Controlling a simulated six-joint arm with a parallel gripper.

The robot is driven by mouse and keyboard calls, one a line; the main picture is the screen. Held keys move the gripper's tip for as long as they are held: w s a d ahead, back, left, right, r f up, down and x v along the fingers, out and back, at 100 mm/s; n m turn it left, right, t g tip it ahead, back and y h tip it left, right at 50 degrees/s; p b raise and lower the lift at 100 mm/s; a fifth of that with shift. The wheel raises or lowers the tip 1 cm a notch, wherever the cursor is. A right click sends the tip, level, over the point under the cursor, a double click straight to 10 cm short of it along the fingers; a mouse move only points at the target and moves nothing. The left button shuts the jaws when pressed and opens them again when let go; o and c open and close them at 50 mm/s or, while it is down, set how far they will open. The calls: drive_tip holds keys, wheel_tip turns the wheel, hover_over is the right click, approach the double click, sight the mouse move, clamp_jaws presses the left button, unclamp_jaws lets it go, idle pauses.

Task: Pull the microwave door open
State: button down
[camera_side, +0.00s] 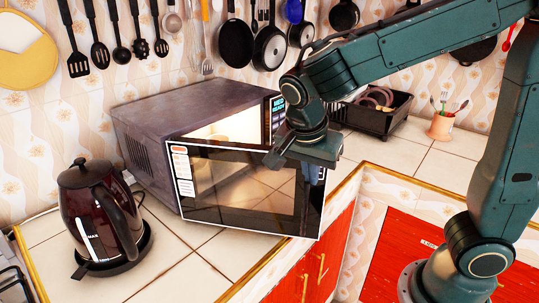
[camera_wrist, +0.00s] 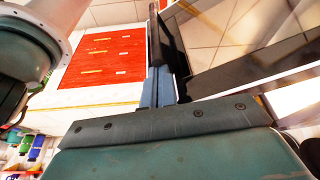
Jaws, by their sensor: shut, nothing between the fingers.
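The microwave (camera_side: 185,125) is a grey box on the tiled counter. Its door (camera_side: 245,195), dark glass in a pale frame, stands partly open, its right end swung out from the body. The lit interior (camera_side: 225,128) shows above the door's top edge. My gripper (camera_side: 279,156) is at the upper right part of the door. In the wrist view my gripper (camera_wrist: 158,88) is shut with nothing held, close beside dark parts of the door (camera_wrist: 262,68). I cannot tell whether it touches the door; the handle is not clear.
A dark red kettle (camera_side: 100,210) stands left of the microwave. A black rack (camera_side: 375,110) and a utensil cup (camera_side: 445,124) stand at the back right. Pans (camera_side: 236,44) and utensils hang above. Red cabinets (camera_side: 318,262) lie below the counter edge.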

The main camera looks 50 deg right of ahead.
drive_tip(key=shift+r, duration=0.15)
idle(0.3)
drive_tip(key=v, duration=0.9)
drive_tip(key=shift+w+a+r, duration=0.2)
drive_tip(key=shift+r, duration=0.1)
drive_tip(key=shift+d, duration=0.15)
drive_tip(key=s+d+n+t+y, duration=0.1)
drive_tip(key=s+d+n+t, duration=0.1)
drive_tip(key=s+d+n, duration=0.35)
drive_tip(key=s+d+f+n+t+y, duration=0.1)
drive_tip(key=s+f+n+t+y, duration=0.1)
drive_tip(key=s+n, duration=0.4)
wheel_tip(320, 180, down, 2)
drive_tip(key=n+t, duration=0.1)
drive_tip(key=n, duration=0.3)
drive_tip(key=shift+s+d+n+y, duration=0.2)
drive_tip(key=shift+s+n+y, duration=0.05)
drive_tip(key=shift+n+y, duration=0.15)
